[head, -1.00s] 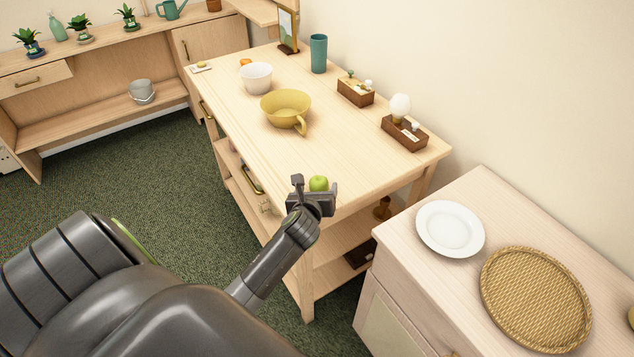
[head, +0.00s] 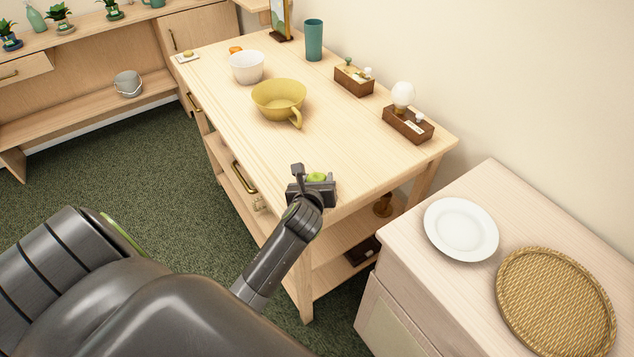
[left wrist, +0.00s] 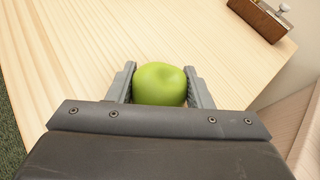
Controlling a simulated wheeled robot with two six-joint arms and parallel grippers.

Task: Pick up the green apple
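The green apple (left wrist: 160,85) sits on the wooden table near its front corner. In the left wrist view it lies between the two fingers of my left gripper (left wrist: 162,88), with almost no gap on either side. In the head view my left gripper (head: 315,178) is at the table's near end, its fingers apart about as wide as before. The apple (head: 316,177) shows between them, its lower part hidden by the gripper. The fingers look open around the apple; firm contact cannot be made out. My right gripper is not in view.
The table (head: 220,110) also holds a yellow cup (head: 278,97), a white bowl (head: 246,67), a teal tumbler (head: 314,40) and wooden boxes (head: 407,124). A cabinet at right carries a white plate (head: 461,229) and a woven tray (head: 556,298). The table middle is clear.

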